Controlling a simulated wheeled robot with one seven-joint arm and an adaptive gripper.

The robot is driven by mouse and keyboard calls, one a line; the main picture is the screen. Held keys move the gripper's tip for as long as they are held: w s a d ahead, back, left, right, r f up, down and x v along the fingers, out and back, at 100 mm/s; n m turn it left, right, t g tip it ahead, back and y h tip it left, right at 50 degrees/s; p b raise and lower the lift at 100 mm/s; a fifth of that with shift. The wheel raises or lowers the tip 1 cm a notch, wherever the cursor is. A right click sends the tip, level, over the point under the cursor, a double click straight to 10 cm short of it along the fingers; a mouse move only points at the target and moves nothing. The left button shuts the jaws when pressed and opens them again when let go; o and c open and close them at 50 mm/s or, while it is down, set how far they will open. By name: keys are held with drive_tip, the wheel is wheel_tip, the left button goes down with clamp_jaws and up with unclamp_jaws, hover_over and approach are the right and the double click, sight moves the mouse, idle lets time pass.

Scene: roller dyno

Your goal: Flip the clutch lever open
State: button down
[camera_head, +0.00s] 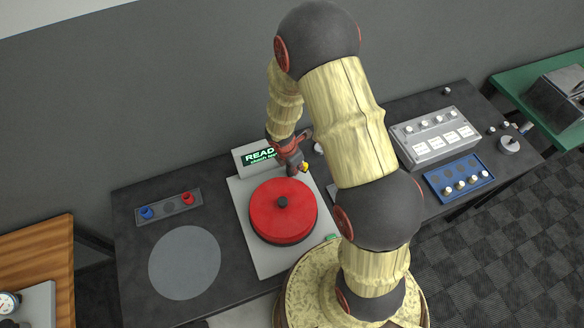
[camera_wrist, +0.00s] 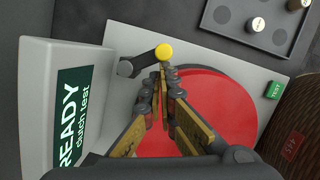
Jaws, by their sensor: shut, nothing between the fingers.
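The clutch lever is a short dark arm (camera_wrist: 138,64) with a yellow knob (camera_wrist: 164,52), seen in the wrist view beside the red disc. The yellow knob also shows in the head view (camera_head: 305,167), close by my gripper (camera_head: 294,168). In the wrist view my gripper (camera_wrist: 160,72) is shut and empty, its fingertips just below the knob; I cannot tell whether they touch it. The red disc (camera_head: 270,212) sits on a light grey base plate (camera_head: 245,245). A display box (camera_wrist: 40,95) reads "READY clutch test".
A green TEST button (camera_wrist: 273,90) is at the plate's edge. A tray with blue and red knobs (camera_head: 168,207) and a grey circle (camera_head: 185,262) lie left of the plate. A control box (camera_head: 436,140) and a blue tray (camera_head: 460,178) stand right.

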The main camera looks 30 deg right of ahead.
drive_tip(key=d+n, duration=0.1)
drive_tip(key=n, duration=0.1)
drive_tip(key=d+n+t+p, duration=0.1)
drive_tip(key=n, duration=0.1)
drive_tip(key=d+n, duration=0.1)
drive_tip(key=n, duration=0.1)
drive_tip(key=shift+w+y, duration=0.3)
drive_tip(key=shift+y, duration=0.1)
drive_tip(key=shift+w+d+n+t+p, duration=0.3)
drive_tip(key=shift+d+n+t+p, duration=0.15)
drive_tip(key=shift+n, duration=0.65)
drive_tip(key=shift+w+d, duration=0.1)
drive_tip(key=shift+w, duration=0.05)
drive_tip(key=shift+w+d, duration=0.1)
